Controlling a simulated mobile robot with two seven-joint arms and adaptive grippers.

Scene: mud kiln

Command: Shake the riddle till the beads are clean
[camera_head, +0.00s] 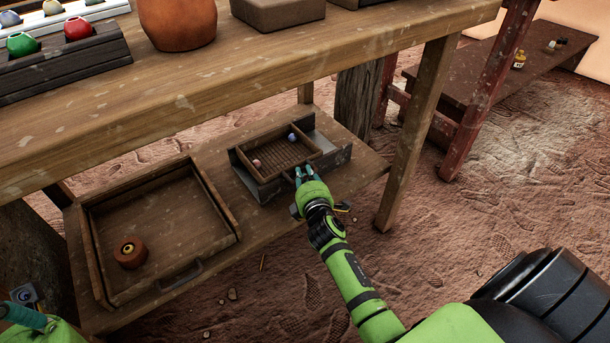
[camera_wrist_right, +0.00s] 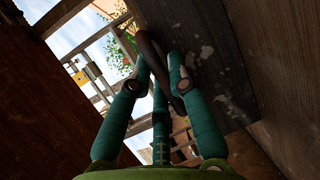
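The riddle (camera_head: 246,160), a small wooden tray with a slatted bottom, sits between grey metal side pieces on the lower shelf. A pinkish bead (camera_head: 257,163) lies near its left side and a bluish bead (camera_head: 291,137) near its far right corner. My right gripper (camera_head: 304,173) is at the riddle's near side. In the right wrist view its teal fingers (camera_wrist_right: 160,82) close around a dark curved handle (camera_wrist_right: 152,52). The beads do not show there. My left gripper (camera_head: 18,313) shows only partly at the lower left edge, and its fingertips are unclear.
A larger wooden tray (camera_head: 228,205) holding a brown round piece (camera_head: 130,254) stands left of the riddle. A table leg (camera_head: 418,140) stands to the right. Open sandy floor lies in front.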

